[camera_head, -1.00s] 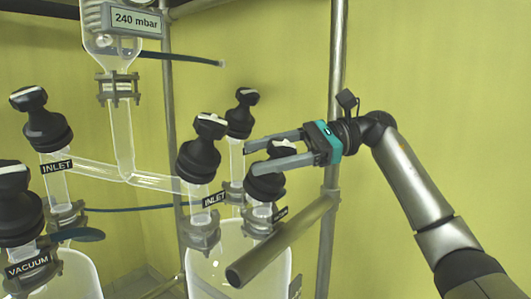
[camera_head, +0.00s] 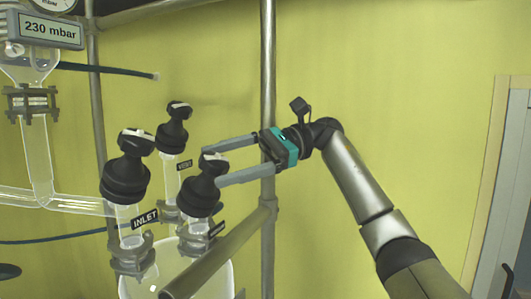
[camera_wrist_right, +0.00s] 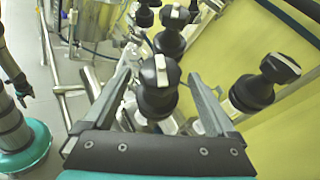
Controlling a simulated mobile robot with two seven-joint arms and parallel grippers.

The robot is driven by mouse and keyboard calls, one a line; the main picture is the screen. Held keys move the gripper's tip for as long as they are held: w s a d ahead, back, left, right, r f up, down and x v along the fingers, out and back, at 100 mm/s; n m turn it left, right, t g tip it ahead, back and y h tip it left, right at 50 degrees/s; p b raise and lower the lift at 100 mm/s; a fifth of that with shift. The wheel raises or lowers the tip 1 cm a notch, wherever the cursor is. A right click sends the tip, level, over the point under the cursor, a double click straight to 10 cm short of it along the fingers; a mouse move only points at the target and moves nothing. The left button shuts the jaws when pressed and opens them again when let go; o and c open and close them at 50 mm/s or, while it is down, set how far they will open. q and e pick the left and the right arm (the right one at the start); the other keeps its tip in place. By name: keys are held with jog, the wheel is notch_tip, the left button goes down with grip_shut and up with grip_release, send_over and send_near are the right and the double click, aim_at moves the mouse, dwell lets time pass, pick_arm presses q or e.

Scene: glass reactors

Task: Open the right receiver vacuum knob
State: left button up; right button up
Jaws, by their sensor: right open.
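Three black knobs with white-marked tops stand on the right glass receiver. The front-right knob (camera_head: 203,190) has a small label seen nearly edge-on, which I cannot read. My right gripper (camera_head: 211,165) is open, coming from the right, with its fingers around the level of this knob's top. In the right wrist view a black knob (camera_wrist_right: 155,98) with a white bar on top stands between the open fingers (camera_wrist_right: 157,74), with gaps on both sides.
The INLET knob (camera_head: 125,172) stands to the left and another knob (camera_head: 173,132) behind. A slanted metal rail (camera_head: 225,250) runs in front, and an upright post (camera_head: 268,100) stands by my wrist. A display (camera_head: 48,29) reads 230 mbar. The yellow wall to the right is clear.

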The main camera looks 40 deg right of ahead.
jog(key=p+v, duration=0.1)
jog(key=v, duration=0.9)
jog(key=shift+d, duration=0.2)
jog(key=shift+s, duration=0.15)
